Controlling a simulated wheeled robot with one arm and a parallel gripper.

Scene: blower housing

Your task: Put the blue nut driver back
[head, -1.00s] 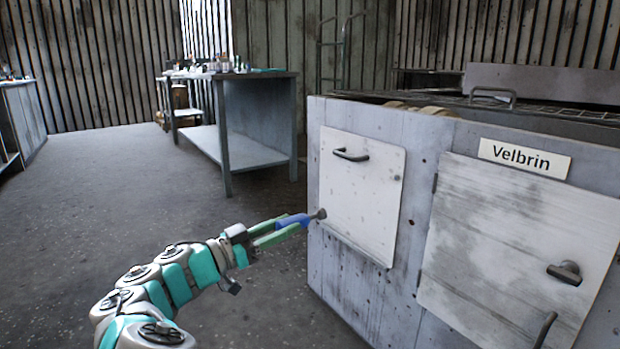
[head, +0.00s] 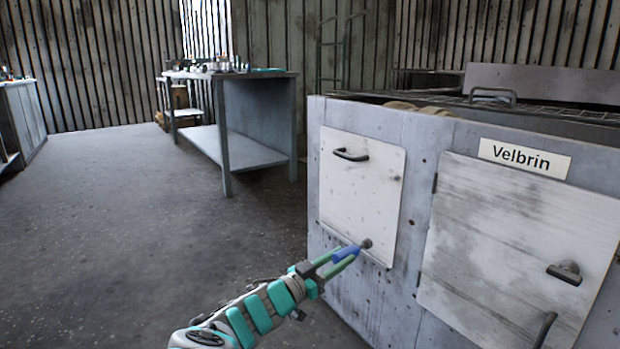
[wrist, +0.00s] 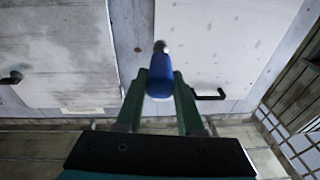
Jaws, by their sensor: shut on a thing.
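My gripper (head: 338,260) is shut on the blue nut driver (head: 345,253) in front of the housing's left panel. In the wrist view my gripper (wrist: 160,84) has its two green fingers on either side of the blue handle of the nut driver (wrist: 160,78). The driver's grey tip points away from my gripper, toward the housing. In the head view the tip overlaps the lower part of the white panel (head: 362,180); I cannot tell whether it touches.
The grey housing (head: 420,190) fills the right side, with a "Velbrin" label (head: 525,158) and a larger door (head: 515,250) with a dark latch (head: 564,271). A workbench (head: 250,120) with small items on top stands behind at the left. The floor (head: 110,220) at left is clear.

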